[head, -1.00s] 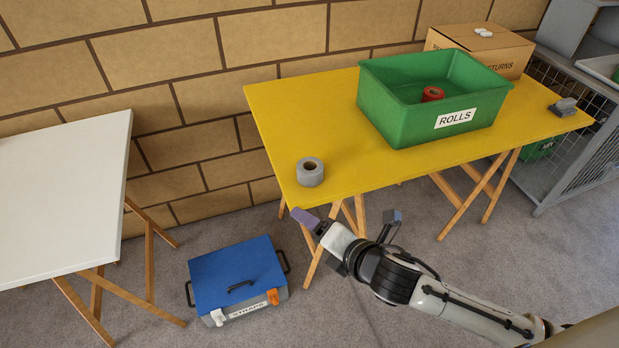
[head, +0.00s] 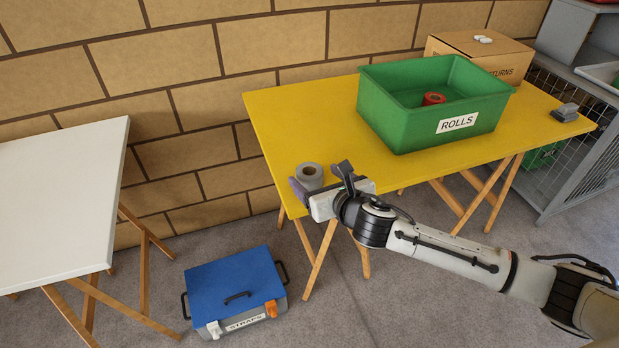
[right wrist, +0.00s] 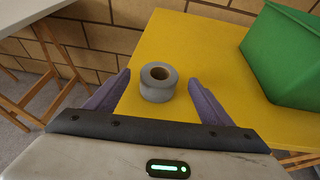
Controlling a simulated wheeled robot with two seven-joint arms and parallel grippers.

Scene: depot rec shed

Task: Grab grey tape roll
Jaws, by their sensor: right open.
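The grey tape roll (head: 310,174) lies flat on the yellow table (head: 290,120) near its front left corner, with its hole facing up. In the right wrist view the roll (right wrist: 158,82) stands between and a little beyond the two purple fingers, touching neither. My right gripper (head: 320,177) is open and empty, just in front of the roll at the table's front edge; its fingers (right wrist: 160,92) are spread wide. In the head view the gripper hides the lower front of the roll. My left gripper is not in view.
A green bin labelled ROLLS (head: 390,125), holding a red roll (head: 433,99), stands right of the roll. A cardboard box (head: 475,53) and a grey object (head: 565,112) are further right. A blue-lidded case (head: 235,285) is on the floor. A white table (head: 60,190) stands left.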

